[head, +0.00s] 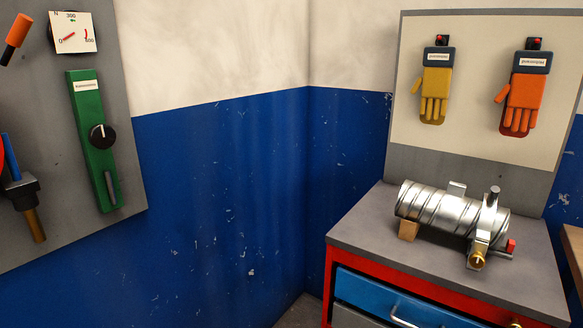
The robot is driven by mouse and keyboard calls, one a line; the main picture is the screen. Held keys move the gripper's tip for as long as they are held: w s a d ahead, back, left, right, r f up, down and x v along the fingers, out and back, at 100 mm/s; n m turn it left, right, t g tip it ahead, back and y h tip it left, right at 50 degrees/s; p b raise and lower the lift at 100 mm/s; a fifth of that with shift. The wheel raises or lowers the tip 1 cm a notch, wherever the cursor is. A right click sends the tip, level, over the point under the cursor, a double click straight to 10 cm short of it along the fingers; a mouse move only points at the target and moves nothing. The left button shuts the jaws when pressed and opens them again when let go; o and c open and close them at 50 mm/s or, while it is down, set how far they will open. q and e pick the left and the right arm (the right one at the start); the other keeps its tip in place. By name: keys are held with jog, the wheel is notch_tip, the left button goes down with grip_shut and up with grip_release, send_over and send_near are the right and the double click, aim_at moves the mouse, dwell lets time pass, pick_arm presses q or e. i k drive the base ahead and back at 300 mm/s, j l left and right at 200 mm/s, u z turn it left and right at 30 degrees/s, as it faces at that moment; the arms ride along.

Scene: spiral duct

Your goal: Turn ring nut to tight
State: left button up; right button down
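A silver spiral duct (437,209) lies on its side on the grey top of a cabinet at the right. A metal clamp band (488,222) goes around its right end, with a dark-tipped post standing up from it. A small brass round part (478,260) sits at the band's lower front and may be the ring nut; its thread and how tight it is are too small to tell. A small red block (511,246) is beside it. Neither of my grippers is in view, and nothing is seen touching the duct.
The cabinet top (363,222) is clear at its left. A wooden block (408,229) is under the duct's left end. Yellow (436,88) and orange (525,95) gloves hang on the board behind. A grey wall panel (50,105) at left carries a gauge (73,32) and a green dial tool (89,115).

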aim_at(477, 261)
jog(key=z, duration=1.3)
